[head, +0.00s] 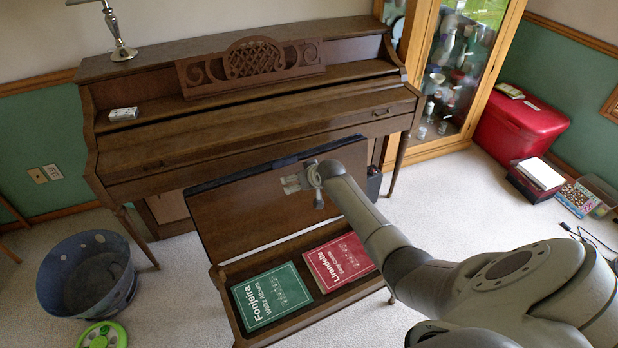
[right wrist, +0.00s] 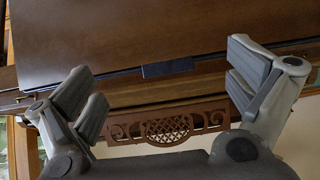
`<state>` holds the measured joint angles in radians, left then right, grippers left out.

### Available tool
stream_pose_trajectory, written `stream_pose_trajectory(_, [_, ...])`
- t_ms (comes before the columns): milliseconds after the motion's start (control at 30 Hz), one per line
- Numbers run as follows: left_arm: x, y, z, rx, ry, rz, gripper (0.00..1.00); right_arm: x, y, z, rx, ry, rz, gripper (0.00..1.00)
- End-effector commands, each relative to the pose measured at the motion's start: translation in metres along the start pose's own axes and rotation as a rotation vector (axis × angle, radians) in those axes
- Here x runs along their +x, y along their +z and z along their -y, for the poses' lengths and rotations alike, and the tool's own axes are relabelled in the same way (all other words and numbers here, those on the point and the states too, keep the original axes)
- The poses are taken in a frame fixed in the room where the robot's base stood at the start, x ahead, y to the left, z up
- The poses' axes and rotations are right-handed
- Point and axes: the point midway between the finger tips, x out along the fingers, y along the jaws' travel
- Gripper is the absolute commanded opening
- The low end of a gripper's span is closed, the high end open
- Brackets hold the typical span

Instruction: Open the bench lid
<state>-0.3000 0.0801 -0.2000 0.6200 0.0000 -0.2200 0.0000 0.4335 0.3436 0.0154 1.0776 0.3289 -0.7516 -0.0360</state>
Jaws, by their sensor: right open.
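The bench lid (head: 245,205) is a brown panel, raised and leaning back toward the piano. The bench (head: 237,323) below it is open, and a green book (head: 272,297) and a red book (head: 339,262) lie inside. My right gripper (head: 302,179) is in front of the lid's upper right part, and its fingers are open and empty. In the right wrist view the lid (right wrist: 110,40) fills the top, with a dark strip (right wrist: 168,67) at its edge, between the spread fingers of my right gripper (right wrist: 168,88). I cannot tell whether they touch. My left gripper is not in view.
The upright piano (head: 250,115) stands close behind the lid. A round blue bin (head: 88,277) and a green ring-shaped thing (head: 102,335) are on the carpet at left. A glass cabinet (head: 445,85) and a red chest (head: 517,120) are at back right.

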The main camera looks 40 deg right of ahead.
Motion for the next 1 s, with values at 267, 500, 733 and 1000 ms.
stream_pose_trajectory(267, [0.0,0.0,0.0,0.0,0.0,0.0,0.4,-0.034,0.0,-0.001,-0.001,0.001,-0.001,1.0])
stream_pose_trajectory(500, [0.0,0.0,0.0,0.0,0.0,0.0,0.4,-0.052,0.0,-0.001,0.0,0.001,0.0,1.0])
stream_pose_trajectory(733, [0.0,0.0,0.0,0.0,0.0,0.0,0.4,-0.055,0.0,-0.001,0.0,0.001,0.0,1.0])
stream_pose_trajectory(1000, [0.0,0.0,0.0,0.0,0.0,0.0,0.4,-0.055,-0.002,0.003,0.0,-0.006,0.002,0.82])
